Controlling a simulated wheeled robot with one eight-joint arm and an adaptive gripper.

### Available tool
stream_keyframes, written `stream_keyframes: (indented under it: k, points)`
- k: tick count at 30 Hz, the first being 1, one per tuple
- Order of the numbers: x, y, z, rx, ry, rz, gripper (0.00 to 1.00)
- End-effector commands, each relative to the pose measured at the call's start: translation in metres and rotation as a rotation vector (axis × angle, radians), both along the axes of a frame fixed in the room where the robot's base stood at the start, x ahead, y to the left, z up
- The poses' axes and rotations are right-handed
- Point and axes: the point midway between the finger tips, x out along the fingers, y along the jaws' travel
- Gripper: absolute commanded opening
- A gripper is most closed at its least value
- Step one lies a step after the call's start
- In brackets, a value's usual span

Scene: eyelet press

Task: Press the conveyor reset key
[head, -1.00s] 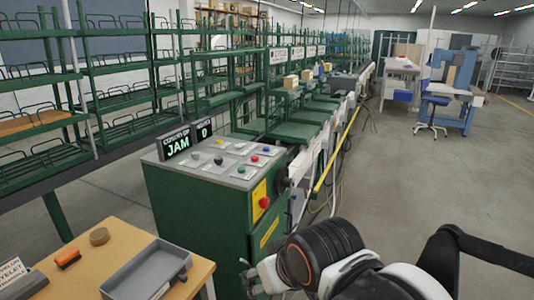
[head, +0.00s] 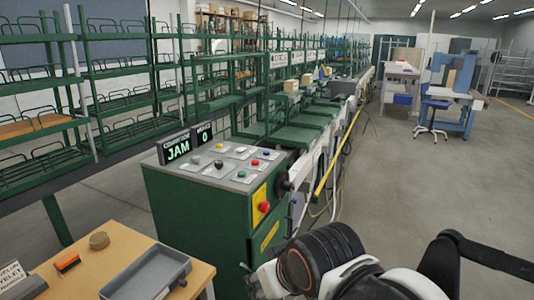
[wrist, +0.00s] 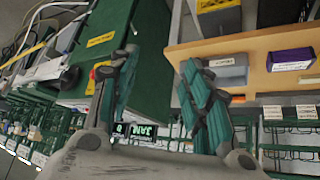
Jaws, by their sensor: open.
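The green control cabinet (head: 200,215) stands in the middle of the head view. Its grey sloped panel (head: 190,160) carries a yellow button (head: 219,146), a black knob (head: 218,162), a blue button (head: 255,162), a red button (head: 266,152) and a green button (head: 241,174). Their labels are too small to read, so I cannot tell which is the conveyor reset key. A display (head: 177,149) reads JAM. My gripper (wrist: 160,62) shows in the wrist view with its two teal fingers apart and nothing between them. The cabinet (wrist: 145,45) and JAM display (wrist: 143,130) lie beyond it.
A red mushroom button (head: 264,207) sits on a yellow plate at the cabinet's right side. A wooden table (head: 130,240) with a grey tray (head: 150,270) is at the front left. Green racks (head: 120,90) stand behind. The floor (head: 400,190) to the right is open.

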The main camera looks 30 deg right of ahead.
Motion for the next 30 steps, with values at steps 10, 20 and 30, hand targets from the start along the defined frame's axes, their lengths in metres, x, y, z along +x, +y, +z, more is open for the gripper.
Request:
stream_keyframes:
  k: [10, 20, 30]
  points:
    - [0.0000, 0.0000, 0.0000, 0.000, 0.000, 0.000, 0.00]
    - [0.0000, 0.0000, 0.0000, 0.000, 0.000, 0.000, 0.00]
    - [0.0000, 0.0000, 0.0000, 0.000, 0.000, 0.000, 0.00]
